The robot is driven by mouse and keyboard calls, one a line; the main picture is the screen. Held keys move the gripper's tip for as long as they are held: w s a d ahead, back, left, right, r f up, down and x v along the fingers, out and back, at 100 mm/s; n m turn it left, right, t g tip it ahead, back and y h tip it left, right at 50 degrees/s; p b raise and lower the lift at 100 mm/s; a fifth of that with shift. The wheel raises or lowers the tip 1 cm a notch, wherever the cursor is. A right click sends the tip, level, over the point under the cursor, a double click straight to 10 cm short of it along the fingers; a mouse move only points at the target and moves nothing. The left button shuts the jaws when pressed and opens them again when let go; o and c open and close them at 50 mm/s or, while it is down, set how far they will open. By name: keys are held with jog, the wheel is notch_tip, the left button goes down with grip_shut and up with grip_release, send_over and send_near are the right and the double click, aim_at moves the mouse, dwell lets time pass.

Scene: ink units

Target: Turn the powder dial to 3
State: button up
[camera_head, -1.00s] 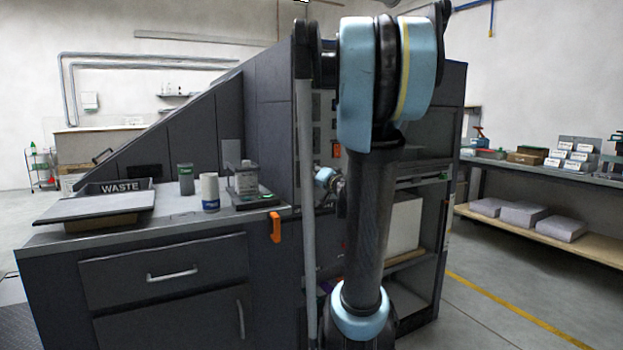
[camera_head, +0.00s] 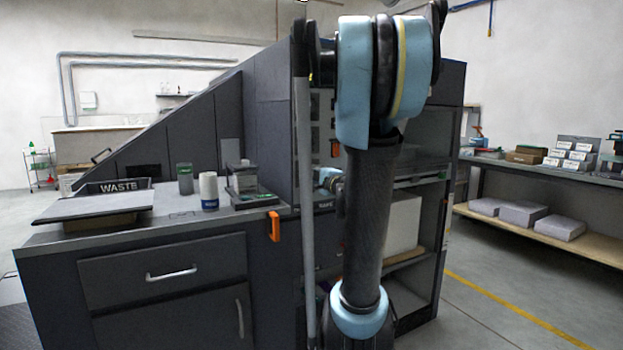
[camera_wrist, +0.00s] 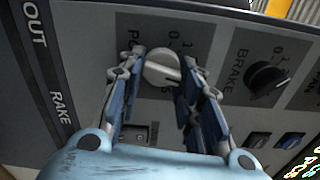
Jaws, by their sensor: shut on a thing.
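The powder dial (camera_wrist: 162,68) is a pale grey round knob on a grey panel in the wrist view. Its label is mostly covered; a "P" and some scale numbers show beside it. My gripper (camera_wrist: 160,64) is shut on the dial, with one finger at its left side and one at its right. In the head view my arm blocks the dial and the fingers.
A black brake dial (camera_wrist: 267,78) sits to the right on the same panel. Small switches (camera_wrist: 258,140) lie below it. "OUT" and "RAKE" lettering is at the left. In the head view, a counter (camera_head: 160,237) with a waste tray (camera_head: 92,206) stands left of my arm.

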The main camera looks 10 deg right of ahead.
jog(key=shift+s+f+m, duration=0.1)
jog(key=shift+f+m, duration=0.05)
jog(key=shift+m, duration=0.45)
jog(key=o, duration=1)
jog(key=shift+f, duration=0.1)
jog(key=shift+c, duration=0.2)
jog(key=shift+o, duration=0.5)
jog(key=v, duration=1.1)
jog(key=shift+s, duration=0.35)
